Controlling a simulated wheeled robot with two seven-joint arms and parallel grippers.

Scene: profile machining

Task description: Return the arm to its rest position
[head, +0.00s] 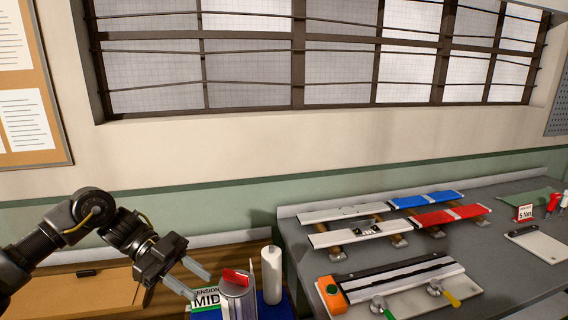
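My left arm comes in from the left edge, bent at a black joint. My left gripper (200,288) points down and to the right, its two grey fingers apart with nothing seen between them. The fingertips are close to the green and white sign (207,302) marked "MID" and left of a grey cylinder (238,302) with a red piece (236,277) at its top. I cannot tell whether the fingers touch the sign. My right gripper is not in view.
A white cylinder (271,274) stands beside the grey one. On the grey bench (300,258) are white, blue (426,199) and red (452,215) profiles on supports, and a long fixture with an orange end block (332,294). A brown cabinet (75,295) lies below the arm.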

